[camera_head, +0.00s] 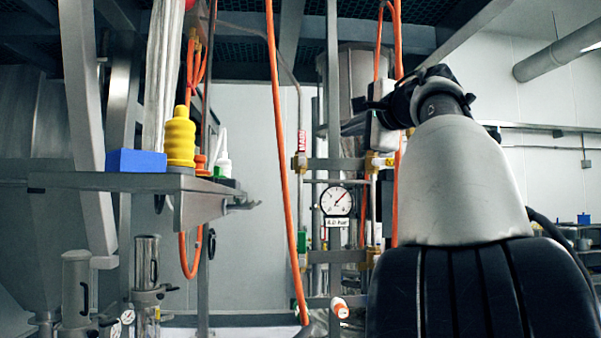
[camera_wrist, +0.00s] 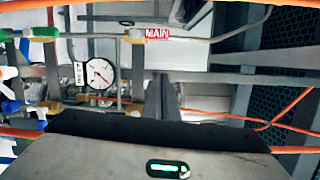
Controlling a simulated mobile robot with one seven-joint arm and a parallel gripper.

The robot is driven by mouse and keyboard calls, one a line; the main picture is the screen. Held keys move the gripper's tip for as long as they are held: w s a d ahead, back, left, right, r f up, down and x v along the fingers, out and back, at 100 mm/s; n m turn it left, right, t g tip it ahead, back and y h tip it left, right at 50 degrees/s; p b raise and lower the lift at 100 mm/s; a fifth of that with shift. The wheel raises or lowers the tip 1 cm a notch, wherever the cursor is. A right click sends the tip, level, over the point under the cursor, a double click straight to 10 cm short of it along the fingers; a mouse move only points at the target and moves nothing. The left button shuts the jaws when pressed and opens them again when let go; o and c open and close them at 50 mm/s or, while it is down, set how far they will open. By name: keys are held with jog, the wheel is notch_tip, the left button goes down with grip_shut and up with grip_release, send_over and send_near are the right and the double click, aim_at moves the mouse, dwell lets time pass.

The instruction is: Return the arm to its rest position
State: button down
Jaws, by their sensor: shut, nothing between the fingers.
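My arm rises from the lower right of the head view, with its grey link in front and its dark wrist bent over to the left at the top. My gripper (camera_head: 352,125) is at the end of it, in front of the orange hoses and pipework. In the wrist view, my gripper (camera_wrist: 163,98) shows its dark fingers together, with nothing between them. The gripper body fills the bottom of that view. Whether the gripper touches the hoses or pipes behind it cannot be told.
A pressure gauge (camera_head: 337,201) sits on the pipework below my gripper. Orange hoses (camera_head: 281,130) hang left of it. A metal shelf (camera_head: 100,181) at left holds a blue box (camera_head: 136,161) and a yellow bottle (camera_head: 181,137). A red MAIN label (camera_wrist: 157,33) is on a pipe.

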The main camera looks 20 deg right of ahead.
notch_tip(320, 180, up, 4)
jog(key=s+d+m+t+h+p, duration=0.1)
jog(key=s+d+m+t, duration=0.15)
jog(key=m, duration=0.65)
jog(key=s+d+f+m+h+p, duration=0.1)
jog(key=s+f+m+h, duration=0.15)
jog(key=m, duration=0.65)
jog(key=s+d+f+m+h+p, duration=0.1)
jog(key=m+h, duration=0.2)
jog(key=m, duration=0.6)
jog(key=s+a+f+m+g+p, duration=0.1)
jog(key=a+f+m+g, duration=0.2)
jog(key=f+m, duration=0.5)
jog(key=s+a+f+m+g, duration=0.25)
jog(key=f+m, duration=0.35)
jog(key=f, duration=0.4)
jog(key=s+a+f+m+g+y, duration=0.2)
jog(key=s+a+f, duration=0.4)
jog(key=f, duration=0.4)
jog(key=s+a+f+m+g+y+p, duration=0.1)
jog(key=s+a+f+m+g, duration=0.3)
jog(key=a+f, duration=0.4)
jog(key=s+a+f+m+g+y, duration=0.3)
jog(key=s+a+f, duration=0.4)
jog(key=f, duration=0.5)
jog(key=s+m+y, duration=0.1)
jog(key=m, duration=0.1)
jog(key=shift+a+f+m+g+p, duration=0.3)
jog(key=shift+f+p, duration=0.05)
